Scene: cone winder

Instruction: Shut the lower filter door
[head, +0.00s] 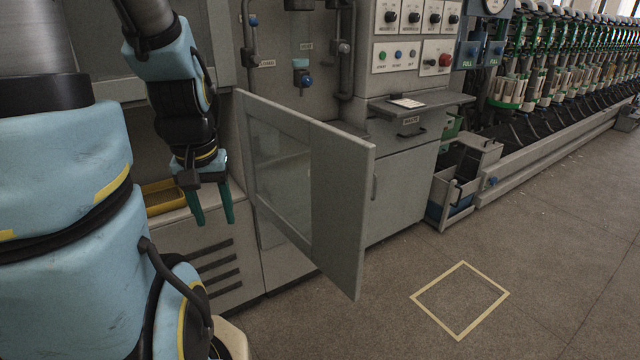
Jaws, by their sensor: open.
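The lower filter door (340,215) is a grey panel with a window, standing swung wide open from the machine front, its free edge toward the floor area at the right. My gripper (213,217) hangs fingers down to the left of the door, on its window side. Its two green fingers are apart with nothing between them. It appears clear of the door, though the exact gap in depth cannot be told. The opening behind the door is partly hidden by the panel.
A yellow tray (165,196) sits on the ledge behind my gripper. A grey cabinet (400,190) with a handle and a shelf (425,102) stand right of the door. An open bin drawer (452,195) lies farther right. The floor around the yellow-taped square (425,310) is clear.

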